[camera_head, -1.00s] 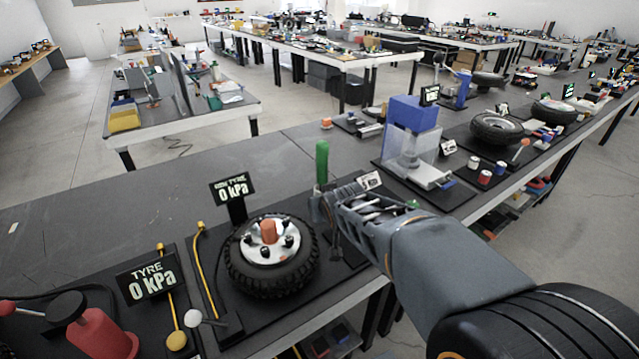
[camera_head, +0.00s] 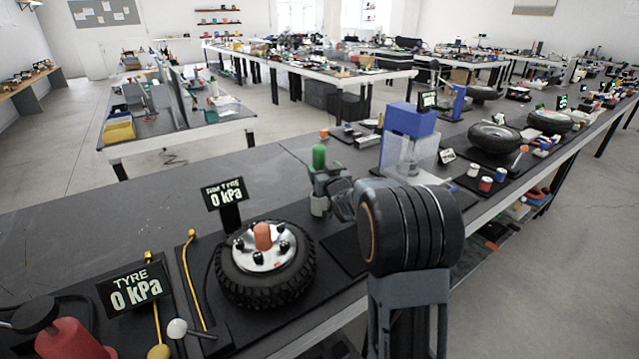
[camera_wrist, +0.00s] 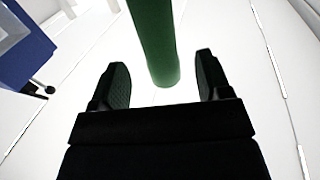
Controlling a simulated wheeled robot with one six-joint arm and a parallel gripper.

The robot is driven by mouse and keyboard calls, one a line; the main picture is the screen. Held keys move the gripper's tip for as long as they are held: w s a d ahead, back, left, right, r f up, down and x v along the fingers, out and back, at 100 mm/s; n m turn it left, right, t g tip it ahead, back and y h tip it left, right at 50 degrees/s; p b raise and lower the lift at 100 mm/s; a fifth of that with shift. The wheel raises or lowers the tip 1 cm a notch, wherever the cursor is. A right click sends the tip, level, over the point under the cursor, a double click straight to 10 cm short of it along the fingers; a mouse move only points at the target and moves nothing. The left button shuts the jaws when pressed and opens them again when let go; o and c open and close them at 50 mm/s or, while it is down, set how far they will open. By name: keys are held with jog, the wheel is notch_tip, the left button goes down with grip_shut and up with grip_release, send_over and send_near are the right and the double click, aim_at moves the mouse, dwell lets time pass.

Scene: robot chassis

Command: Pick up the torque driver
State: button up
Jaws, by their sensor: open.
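The green cylindrical handle (camera_head: 319,157), which looks like the torque driver, stands upright on the dark bench behind the small tyre. My gripper (camera_head: 322,178) is at it, just below the green top, partly covering its lower part. In the wrist view the green handle (camera_wrist: 155,40) comes down from the top edge, between the two dark fingers. My gripper (camera_wrist: 162,66) is open, with a bright gap on each side of the handle. The head view is too small to show whether a finger touches it.
A tyre (camera_head: 265,280) with an orange piece on its hub and a 0 kPa sign (camera_head: 225,194) stand left of my arm. A blue-and-clear press (camera_head: 408,140) stands close on the right. The bench left of the handle is clear.

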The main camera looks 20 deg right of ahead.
jog(key=shift+w+d+f+p, duration=0.1)
jog(key=shift+w+d+p, duration=0.1)
jog(key=shift+w, duration=1.5)
jog(key=shift+w+d+f+p, duration=0.1)
jog(key=shift+w+p, duration=0.1)
jog(key=shift+w, duration=1.5)
jog(key=shift+c, duration=0.2)
jog(key=c, duration=1.1)
jog(key=shift+o, duration=0.2)
jog(key=shift+r, duration=0.1)
